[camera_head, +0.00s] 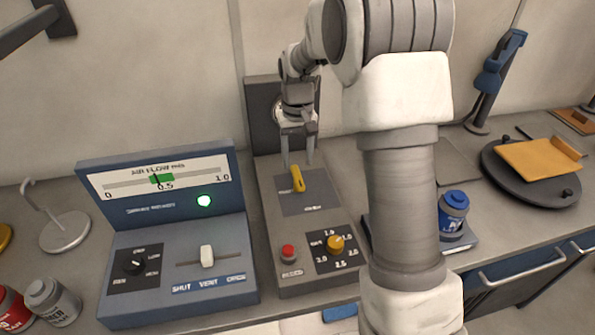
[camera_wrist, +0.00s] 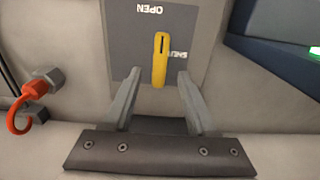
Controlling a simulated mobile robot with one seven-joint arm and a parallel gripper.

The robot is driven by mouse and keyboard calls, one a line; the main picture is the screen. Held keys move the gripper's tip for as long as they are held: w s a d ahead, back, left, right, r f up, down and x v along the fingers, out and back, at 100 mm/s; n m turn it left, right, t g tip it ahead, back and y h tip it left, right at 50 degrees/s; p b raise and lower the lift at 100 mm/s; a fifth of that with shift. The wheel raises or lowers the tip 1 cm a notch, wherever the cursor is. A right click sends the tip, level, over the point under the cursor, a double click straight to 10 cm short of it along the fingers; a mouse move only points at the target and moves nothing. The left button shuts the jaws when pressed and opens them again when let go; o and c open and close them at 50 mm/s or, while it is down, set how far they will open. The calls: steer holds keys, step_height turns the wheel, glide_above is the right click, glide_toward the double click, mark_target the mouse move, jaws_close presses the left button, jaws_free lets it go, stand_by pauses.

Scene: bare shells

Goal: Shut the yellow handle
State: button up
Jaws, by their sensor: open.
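The yellow handle (camera_head: 297,179) is a short lever on a grey plate (camera_head: 322,203) on the sloped top of a grey control box. In the wrist view the handle (camera_wrist: 160,62) lies lengthwise, one end toward the OPEN label (camera_wrist: 152,10). The SHUT label (camera_wrist: 178,55) is beside it, partly hidden. My gripper (camera_head: 297,163) is open, its fingers pointing down at the handle's far end. In the wrist view my gripper's fingertips (camera_wrist: 158,73) are on either side of the handle, with gaps; I cannot tell whether they are level with it.
The same box carries a red button (camera_head: 288,252) and a yellow knob (camera_head: 336,243). A blue air-flow console (camera_head: 180,270) stands close on the left. A blue jar (camera_head: 453,215) and a dark round plate (camera_head: 510,180) are to the right. My arm hides part of the bench.

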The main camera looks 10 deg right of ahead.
mark_target(298, 175)
steer(key=shift+f, duration=2.4)
jaws_close()
